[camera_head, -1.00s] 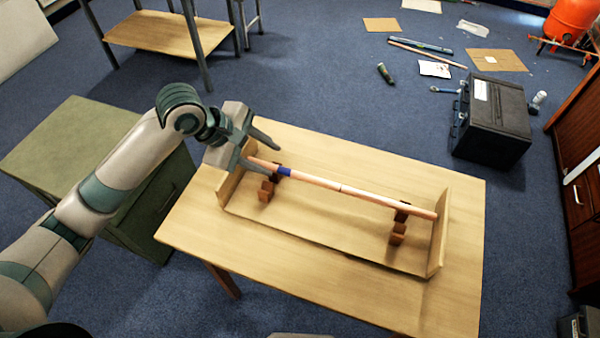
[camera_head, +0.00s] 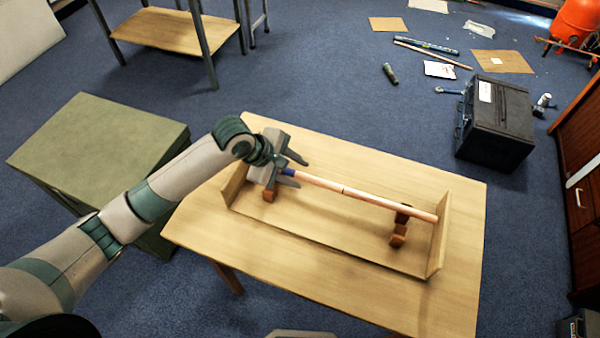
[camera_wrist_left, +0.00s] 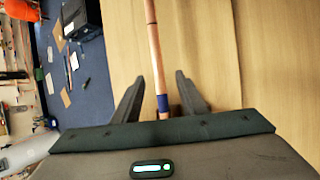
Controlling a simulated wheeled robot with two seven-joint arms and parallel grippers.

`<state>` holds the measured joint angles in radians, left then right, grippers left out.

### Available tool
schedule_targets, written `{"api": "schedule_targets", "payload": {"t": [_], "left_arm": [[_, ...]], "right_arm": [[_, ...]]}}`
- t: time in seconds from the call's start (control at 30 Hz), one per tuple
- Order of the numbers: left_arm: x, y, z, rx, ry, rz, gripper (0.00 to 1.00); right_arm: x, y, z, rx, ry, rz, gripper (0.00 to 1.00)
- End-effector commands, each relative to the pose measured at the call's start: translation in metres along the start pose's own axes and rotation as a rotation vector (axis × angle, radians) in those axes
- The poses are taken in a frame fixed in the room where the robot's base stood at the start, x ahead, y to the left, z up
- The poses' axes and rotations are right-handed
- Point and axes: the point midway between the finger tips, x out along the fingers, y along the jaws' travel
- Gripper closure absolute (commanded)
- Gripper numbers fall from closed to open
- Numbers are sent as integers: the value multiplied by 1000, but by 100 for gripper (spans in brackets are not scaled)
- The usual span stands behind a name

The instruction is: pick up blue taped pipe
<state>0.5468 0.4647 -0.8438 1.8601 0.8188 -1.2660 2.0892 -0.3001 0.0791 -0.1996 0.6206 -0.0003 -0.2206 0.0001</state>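A copper pipe (camera_head: 350,192) with a blue tape band (camera_head: 288,172) near its left end lies across wooden supports in a shallow wooden jig on the table. My left gripper (camera_head: 297,172) is at the pipe's left end, by the blue band. In the left wrist view, the pipe (camera_wrist_left: 153,45) runs between the two spread fingers, and the blue band (camera_wrist_left: 163,103) lies between them. The fingers of the left gripper (camera_wrist_left: 158,95) are open, with a gap on each side of the pipe. My right gripper is not in view.
The wooden jig (camera_head: 330,240) has upright end boards. The wooden table (camera_head: 455,290) is otherwise bare. A green cabinet (camera_head: 95,140) stands to the left. A black case (camera_head: 495,125), cardboard pieces and tools lie on the blue floor beyond.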

Motion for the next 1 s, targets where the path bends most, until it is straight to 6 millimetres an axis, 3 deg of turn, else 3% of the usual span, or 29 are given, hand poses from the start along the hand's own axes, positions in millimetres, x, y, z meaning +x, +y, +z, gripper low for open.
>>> {"api": "schedule_targets", "payload": {"t": [0.13, 0.63, 1.0], "left_arm": [[10, 0, 0, 0, 0, 0, 61], [16, 1, -1, 0, 0, -2, 61], [54, 5, -7, 0, 0, -2, 61]], "right_arm": [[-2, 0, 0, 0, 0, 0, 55], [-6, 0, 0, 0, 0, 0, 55], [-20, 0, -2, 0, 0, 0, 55]]}}
